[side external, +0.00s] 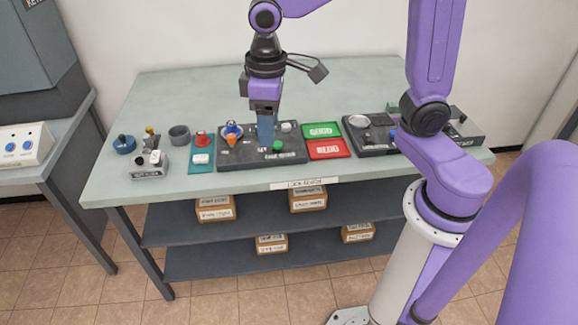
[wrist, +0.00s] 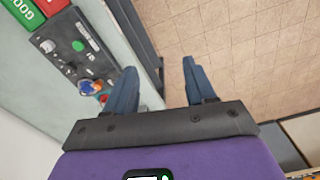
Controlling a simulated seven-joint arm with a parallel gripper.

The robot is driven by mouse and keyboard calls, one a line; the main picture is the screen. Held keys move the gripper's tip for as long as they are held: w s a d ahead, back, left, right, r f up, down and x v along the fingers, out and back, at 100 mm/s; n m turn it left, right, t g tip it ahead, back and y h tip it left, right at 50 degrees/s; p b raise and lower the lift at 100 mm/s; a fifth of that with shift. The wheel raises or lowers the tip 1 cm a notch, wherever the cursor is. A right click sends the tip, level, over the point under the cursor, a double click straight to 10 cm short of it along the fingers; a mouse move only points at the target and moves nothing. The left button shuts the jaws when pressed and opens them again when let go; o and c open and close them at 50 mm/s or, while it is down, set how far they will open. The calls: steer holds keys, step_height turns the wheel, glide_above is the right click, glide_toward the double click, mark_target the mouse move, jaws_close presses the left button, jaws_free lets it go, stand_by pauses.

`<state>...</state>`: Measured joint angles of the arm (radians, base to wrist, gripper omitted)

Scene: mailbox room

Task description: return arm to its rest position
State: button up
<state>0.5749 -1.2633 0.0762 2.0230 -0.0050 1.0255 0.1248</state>
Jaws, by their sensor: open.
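My gripper (side external: 266,138) hangs from my purple arm over the workbench (side external: 350,75), fingers pointing down. In the side view its blue fingers appear in front of the dark middle panel (side external: 233,158). In the wrist view, my gripper (wrist: 158,66) has its two blue fingers spread apart with nothing between them. The bench's front edge and the tiled floor show beyond and between the fingers. The panel (wrist: 62,40) lies to the upper left there, apart from the fingers. The exact height of the fingertips above the bench is hard to tell.
A green tray (side external: 322,130) and red tray (side external: 329,149) lie right of the panel. A second dark panel (side external: 365,137) stands farther right, partly behind my arm. The bench's back is clear.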

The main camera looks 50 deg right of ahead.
steer(key=s+d+f+n, duration=0.1)
steer(key=s+d+n, duration=0.2)
steer(key=s, duration=0.6)
steer(key=s+d+f+n, duration=0.1)
steer(key=s+d+n, duration=0.2)
steer(key=s, duration=0.6)
steer(key=shift+f, duration=0.35)
